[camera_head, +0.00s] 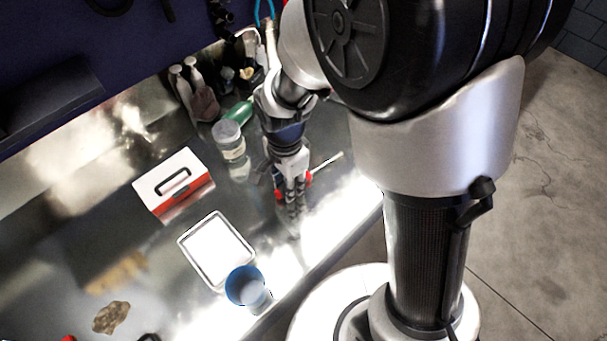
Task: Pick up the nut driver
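The nut driver (308,178) appears to be the tool with a red handle and a thin metal shaft. The shaft points to the upper right, and red shows on both sides of my gripper. My gripper (295,208) points down at the bench across the handle and hides its middle. The fingers look close together, but I cannot tell whether they are shut on the handle or around it. I also cannot tell whether the tool touches the bench.
A clear jar (229,140) and a green bottle (239,112) stand behind left of my gripper. A white-and-red box (172,181), a shallow tray (181,241) and a blue cup (243,284) are left. A brown rag (111,317) lies front left. Bare metal bench lies between.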

